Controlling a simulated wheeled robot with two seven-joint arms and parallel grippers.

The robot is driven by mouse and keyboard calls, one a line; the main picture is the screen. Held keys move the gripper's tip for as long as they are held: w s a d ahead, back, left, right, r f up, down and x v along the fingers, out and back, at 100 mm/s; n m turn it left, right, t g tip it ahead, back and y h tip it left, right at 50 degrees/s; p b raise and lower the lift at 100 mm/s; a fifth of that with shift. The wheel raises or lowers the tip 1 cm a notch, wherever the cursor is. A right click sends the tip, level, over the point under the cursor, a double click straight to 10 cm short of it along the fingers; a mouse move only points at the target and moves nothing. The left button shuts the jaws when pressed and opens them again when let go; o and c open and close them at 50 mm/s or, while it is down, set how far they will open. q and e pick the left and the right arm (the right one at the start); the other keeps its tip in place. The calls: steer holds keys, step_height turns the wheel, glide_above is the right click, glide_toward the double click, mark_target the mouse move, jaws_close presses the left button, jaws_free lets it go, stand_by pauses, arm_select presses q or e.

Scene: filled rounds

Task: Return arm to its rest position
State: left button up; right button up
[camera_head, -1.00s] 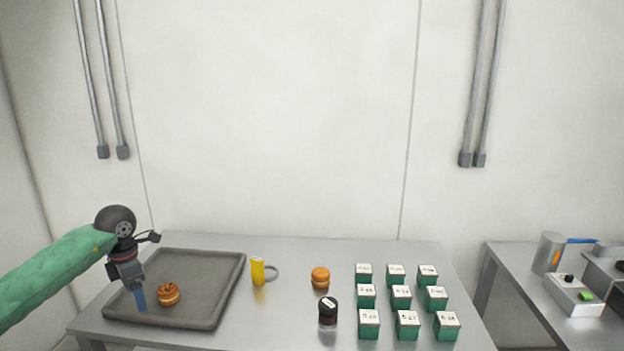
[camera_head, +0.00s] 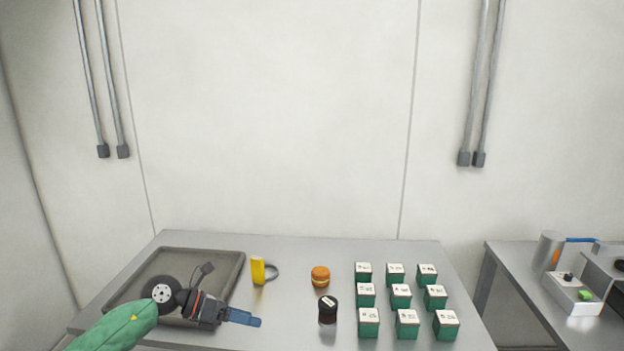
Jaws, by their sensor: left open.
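My left arm comes in from the lower left in a green sleeve. My left gripper (camera_head: 243,318) is open and empty, pointing right, with its blue fingers over the table just past the tray's right side. The grey tray (camera_head: 215,262) lies on the left of the table, and my wrist covers its middle and front. The orange-brown round item that lay in the tray is hidden behind my arm. My right gripper does not show.
A yellow object with a grey ring (camera_head: 258,270), an orange round item (camera_head: 320,276) and a dark-capped jar (camera_head: 328,309) stand mid-table. Several green, white-topped boxes (camera_head: 400,296) stand in rows at the right. A second table (camera_head: 540,290) holds equipment.

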arm_select(q)
steer(key=s+d+r+n+t+h, duration=0.2)
steer(key=d+r+n+t+h, duration=0.35)
steer(key=n+t, duration=0.4)
steer(key=s+a+f+n+t+y, duration=0.25)
steer(key=a+f+n+y, duration=0.55)
steer(key=n, duration=0.6)
steer(key=s+a+f+n+t+y, duration=0.2)
steer(key=s+a+f+n+y, duration=0.25)
steer(key=n+y, duration=0.75)
steer(key=s+d+f+n+g+h, duration=0.1)
steer(key=s+f+n+g, duration=0.3)
steer(key=s+f+g, duration=0.55)
steer(key=s+f+n+g+h, duration=0.1)
steer(key=s+f+n+g, duration=0.2)
steer(key=s+f, duration=0.8)
steer(key=s+d+f, duration=0.1)
steer(key=s+f, duration=0.1)
steer(key=f, duration=0.7)
steer(key=s+d+f+g, duration=0.1)
steer(key=s+d+f, duration=0.1)
steer(key=f, duration=0.8)
steer(key=s+d+f+g, duration=0.1)
steer(key=s+f, duration=0.3)
steer(key=f, duration=0.6)
steer(key=shift+d+f+h, duration=0.25)
steer(key=shift+d+h, duration=0.1)
steer(key=shift+d, duration=0.05)
